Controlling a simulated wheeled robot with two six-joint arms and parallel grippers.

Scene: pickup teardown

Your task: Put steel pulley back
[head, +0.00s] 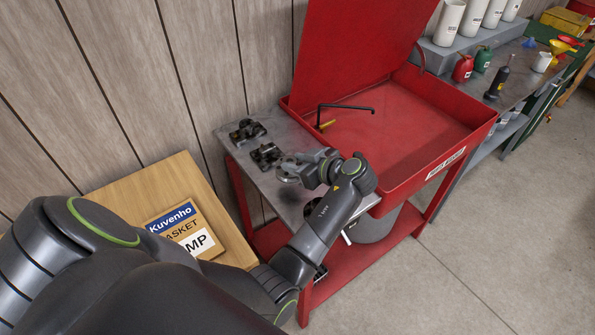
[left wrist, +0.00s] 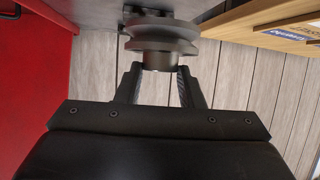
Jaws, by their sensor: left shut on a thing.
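The steel pulley (head: 288,173) is a grey grooved disc with a hub. My left gripper (head: 306,167) is shut on it, over the grey metal side shelf of the red parts washer. In the left wrist view the two fingers (left wrist: 159,84) clasp the hub of the pulley (left wrist: 160,28), with the grooved disc beyond them. I cannot tell whether the pulley touches the shelf. My right gripper is not in view.
Dark metal parts (head: 247,130) and (head: 265,155) sit on the grey shelf (head: 237,155). The red basin (head: 440,150) with its raised lid stands to the right. A wooden surface with a gasket box (head: 183,225) is at left.

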